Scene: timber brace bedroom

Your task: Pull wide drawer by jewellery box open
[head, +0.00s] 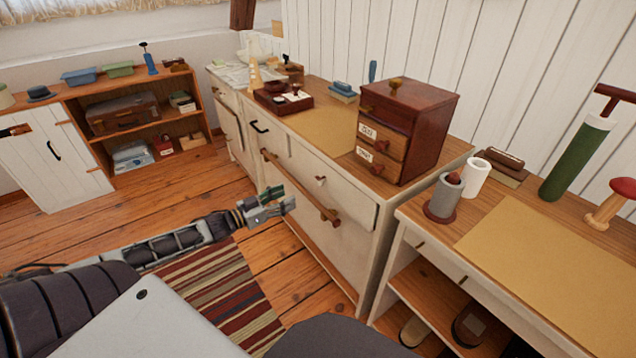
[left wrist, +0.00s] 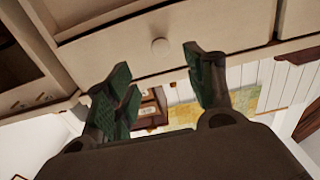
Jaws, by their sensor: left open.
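The wide cream drawer (head: 335,187) with a small round knob (head: 320,180) is in the front of the dresser, below the brown jewellery box (head: 408,128). The drawer looks shut or nearly so. My left gripper (head: 290,203) is open and empty in front of the dresser, left of the knob in the head view. In the left wrist view, which is upside down, its fingers (left wrist: 163,80) spread to either side below the pale knob (left wrist: 160,46), with no visible contact. The jewellery box (left wrist: 152,108) shows between the fingers. My right gripper is not in view.
A wooden bar handle (head: 300,188) crosses the dresser front below the drawer. A smaller drawer with a black handle (head: 259,127) is to its left. A desk (head: 540,245) stands close on the right. A striped rug (head: 222,285) lies on open floor.

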